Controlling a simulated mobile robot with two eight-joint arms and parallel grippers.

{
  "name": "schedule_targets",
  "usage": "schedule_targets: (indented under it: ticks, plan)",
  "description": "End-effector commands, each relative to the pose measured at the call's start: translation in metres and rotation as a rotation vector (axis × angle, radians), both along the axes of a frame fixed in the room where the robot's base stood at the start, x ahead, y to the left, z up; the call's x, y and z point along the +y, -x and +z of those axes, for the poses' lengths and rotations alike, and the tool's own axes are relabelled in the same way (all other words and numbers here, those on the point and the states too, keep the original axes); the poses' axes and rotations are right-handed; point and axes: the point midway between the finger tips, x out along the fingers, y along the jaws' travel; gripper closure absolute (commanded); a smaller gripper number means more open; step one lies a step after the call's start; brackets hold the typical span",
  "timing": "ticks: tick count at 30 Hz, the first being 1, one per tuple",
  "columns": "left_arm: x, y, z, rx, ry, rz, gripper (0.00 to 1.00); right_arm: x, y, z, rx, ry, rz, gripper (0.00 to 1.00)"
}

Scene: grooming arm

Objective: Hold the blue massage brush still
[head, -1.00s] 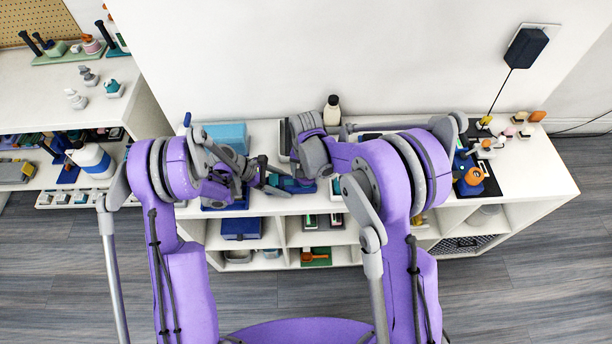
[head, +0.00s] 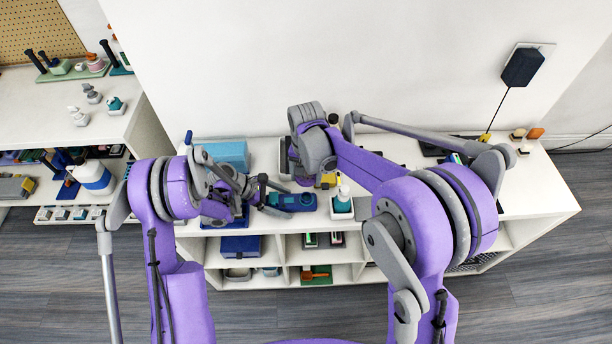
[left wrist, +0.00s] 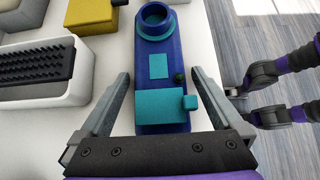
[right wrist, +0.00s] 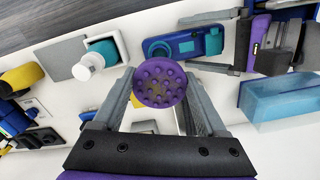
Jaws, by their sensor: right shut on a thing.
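A round purple brush head with rounded nubs (right wrist: 160,84) is between the fingers of my right gripper (right wrist: 160,76) in the right wrist view. It looks more purple than blue, and I take it for the massage brush. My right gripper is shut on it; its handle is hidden. In the head view my right wrist covers it. My left gripper (left wrist: 161,73) is open, its fingers on either side of a blue device with teal parts (left wrist: 158,75). Small gaps show beside the device. It lies on the shelf top in the head view (head: 292,201).
A white holder with a teal-and-white bottle (head: 342,197) stands right of the blue device. A translucent blue box (head: 228,155) stands behind my left gripper. A black-bristled brush in a white tray (left wrist: 40,75) and a yellow block (left wrist: 92,14) lie left of the device.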

Motion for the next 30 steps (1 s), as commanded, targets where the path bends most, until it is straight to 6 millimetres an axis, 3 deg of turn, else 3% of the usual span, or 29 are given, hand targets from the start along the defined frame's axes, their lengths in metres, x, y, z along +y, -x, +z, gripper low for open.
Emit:
schedule_targets:
  ticks: [10, 22, 30]
  plan:
    - [0.008, 0.000, 0.007, 0.000, 0.000, 0.001, 0.00, 0.000, 0.000, 0.000, 0.000, 0.000, 0.000, 0.79]
    - [0.068, 0.000, 0.060, 0.000, 0.000, 0.004, 0.00, 0.000, 0.000, 0.000, 0.000, 0.000, 0.000, 0.79]
    - [0.088, 0.000, 0.080, 0.000, 0.000, 0.001, 0.00, 0.000, 0.000, -0.001, 0.000, 0.000, 0.000, 0.79]
